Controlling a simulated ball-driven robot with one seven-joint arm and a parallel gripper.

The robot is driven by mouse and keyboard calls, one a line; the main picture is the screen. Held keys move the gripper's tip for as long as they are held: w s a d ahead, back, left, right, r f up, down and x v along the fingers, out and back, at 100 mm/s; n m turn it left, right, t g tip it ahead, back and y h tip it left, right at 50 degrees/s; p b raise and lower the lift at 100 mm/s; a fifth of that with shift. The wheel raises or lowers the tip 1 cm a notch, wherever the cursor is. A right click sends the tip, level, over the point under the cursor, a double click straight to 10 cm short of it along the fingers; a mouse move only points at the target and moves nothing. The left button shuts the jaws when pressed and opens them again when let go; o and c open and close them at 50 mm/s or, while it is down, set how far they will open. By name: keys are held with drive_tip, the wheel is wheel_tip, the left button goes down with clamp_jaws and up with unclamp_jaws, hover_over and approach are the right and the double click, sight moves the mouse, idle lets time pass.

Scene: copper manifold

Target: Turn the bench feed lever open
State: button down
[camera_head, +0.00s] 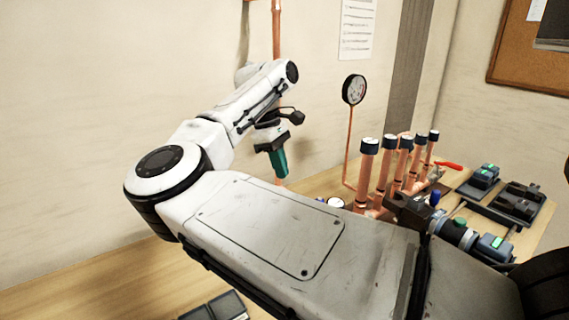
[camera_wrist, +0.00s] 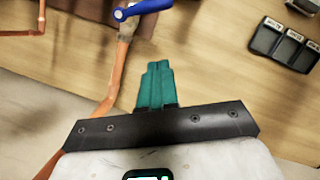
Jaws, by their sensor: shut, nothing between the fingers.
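A blue lever (camera_wrist: 143,9) sits on a valve body on a copper pipe (camera_wrist: 117,72), at the top of the wrist view. It points right from its round pivot, and its far end is near the top edge. My gripper (camera_wrist: 157,64) has teal fingers, shut together and empty. In the wrist view they are just below the lever, right of the pipe, apart from the lever in the picture. In the head view my gripper (camera_head: 281,175) points down near the wall, and that blue lever is not seen there.
Upright capped copper pipes (camera_head: 388,165) stand on the bench at right, with a red lever (camera_head: 448,165) beside them. A round gauge (camera_head: 354,90) rises behind. Black trays (camera_head: 516,203) lie further right. A dark tray (camera_wrist: 283,46) is right in the wrist view; bare wood lies between.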

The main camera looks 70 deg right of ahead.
drive_tip(key=s+f+p, duration=0.2)
drive_tip(key=s+f, duration=0.4)
drive_tip(key=f, duration=0.1)
drive_tip(key=shift+f, duration=0.15)
idle(0.4)
